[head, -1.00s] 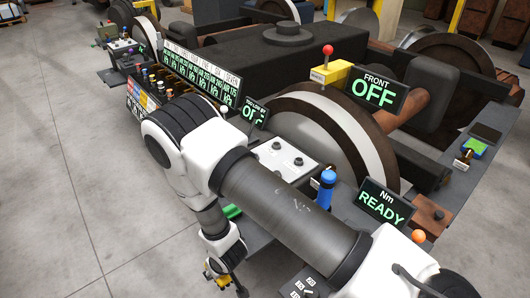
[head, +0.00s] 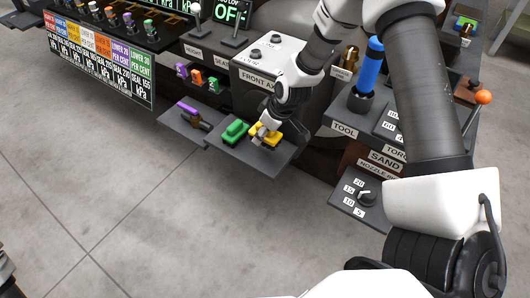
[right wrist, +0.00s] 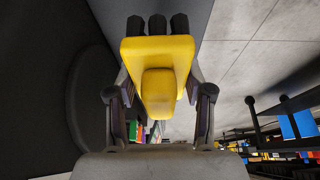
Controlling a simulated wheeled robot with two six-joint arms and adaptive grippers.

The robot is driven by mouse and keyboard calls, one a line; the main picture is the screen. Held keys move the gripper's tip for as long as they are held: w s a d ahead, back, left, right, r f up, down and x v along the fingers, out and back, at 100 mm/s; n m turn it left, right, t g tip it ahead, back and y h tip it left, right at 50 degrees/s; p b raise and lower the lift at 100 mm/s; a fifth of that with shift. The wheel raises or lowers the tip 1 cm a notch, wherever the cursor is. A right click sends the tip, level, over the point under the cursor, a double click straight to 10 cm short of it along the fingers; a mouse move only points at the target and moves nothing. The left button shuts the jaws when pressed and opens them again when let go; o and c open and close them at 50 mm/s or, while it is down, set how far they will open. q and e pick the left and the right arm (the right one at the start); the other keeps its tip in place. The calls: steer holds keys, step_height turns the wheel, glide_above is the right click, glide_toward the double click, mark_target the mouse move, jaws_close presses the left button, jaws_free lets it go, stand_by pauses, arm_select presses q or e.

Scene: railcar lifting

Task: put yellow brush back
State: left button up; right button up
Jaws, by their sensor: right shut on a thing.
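The yellow brush (head: 274,141) is in my right gripper (head: 265,131), at the right part of a small dark shelf (head: 269,164). The gripper comes from above and partly hides it. In the right wrist view the yellow brush (right wrist: 158,88) sits between the two fingers (right wrist: 158,100), which are shut on it. I cannot tell whether the brush touches the shelf or is just above it. A green brush (head: 235,131) lies on the same shelf, just left of the yellow one.
A second small shelf (head: 185,128) at the left holds a purple-handled tool (head: 193,115). A blue-handled tool (head: 371,66) stands upright on the bench at the right. A dial panel (head: 359,197) juts out at the lower right. The floor in front is clear.

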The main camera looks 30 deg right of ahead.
mark_target(261, 151)
step_height(261, 151, down, 6)
steer(key=b, duration=0.4)
steer(key=shift+f, duration=0.15)
arm_select(q)
step_height(261, 151, down, 6)
steer(key=shift+r, duration=0.15)
arm_select(e)
steer(key=shift+w, duration=0.1)
steer(key=o, duration=1.1)
